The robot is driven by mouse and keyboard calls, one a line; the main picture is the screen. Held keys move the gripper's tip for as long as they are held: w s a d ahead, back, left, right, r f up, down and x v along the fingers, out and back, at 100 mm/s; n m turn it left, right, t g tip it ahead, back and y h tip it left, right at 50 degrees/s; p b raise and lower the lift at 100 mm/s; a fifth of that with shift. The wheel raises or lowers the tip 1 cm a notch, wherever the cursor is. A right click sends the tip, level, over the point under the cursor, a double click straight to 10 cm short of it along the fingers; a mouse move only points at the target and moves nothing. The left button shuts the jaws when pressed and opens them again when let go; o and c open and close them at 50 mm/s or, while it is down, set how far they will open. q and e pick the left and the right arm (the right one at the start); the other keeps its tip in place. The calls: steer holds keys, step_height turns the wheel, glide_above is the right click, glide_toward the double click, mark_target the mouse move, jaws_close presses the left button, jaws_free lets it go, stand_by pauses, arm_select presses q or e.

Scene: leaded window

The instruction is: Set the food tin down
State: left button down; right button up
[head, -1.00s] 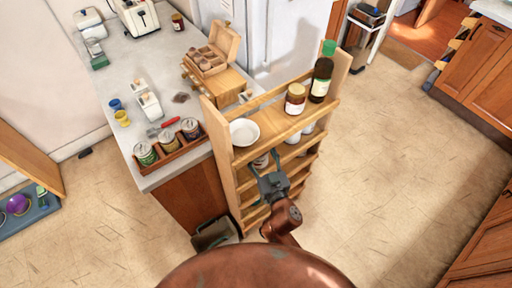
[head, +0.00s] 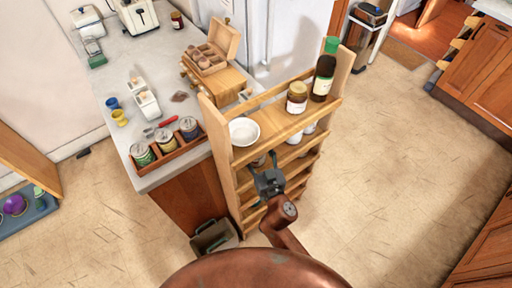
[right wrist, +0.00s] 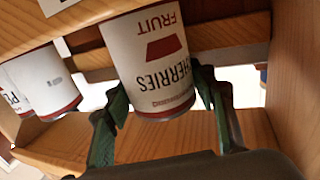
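The food tin (right wrist: 150,62), white with a red band and cherries lettering, fills the middle of the right wrist view. My right gripper (right wrist: 162,98) has one dark green finger on each side of the tin and appears shut on it. The tin is inside a wooden shelf rack (head: 222,150); I cannot tell whether its base touches the shelf board (right wrist: 170,140). In the head view my right gripper (head: 268,180) reaches into a middle level of the rack, and the tin is mostly hidden there. My left gripper is not in view.
Other white tins (right wrist: 42,80) stand to the left on the same level. The rack's side panel (right wrist: 292,85) is close on the right. A white bowl (head: 244,132), a jar (head: 297,98) and a dark bottle (head: 323,78) stand on the rack's top. A counter (head: 130,100) is on the left.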

steer(key=o, duration=0.4)
steer(key=shift+r, duration=0.2)
steer(key=v, duration=1.2)
steer(key=shift+p, duration=0.35)
steer(key=shift+d, duration=0.1)
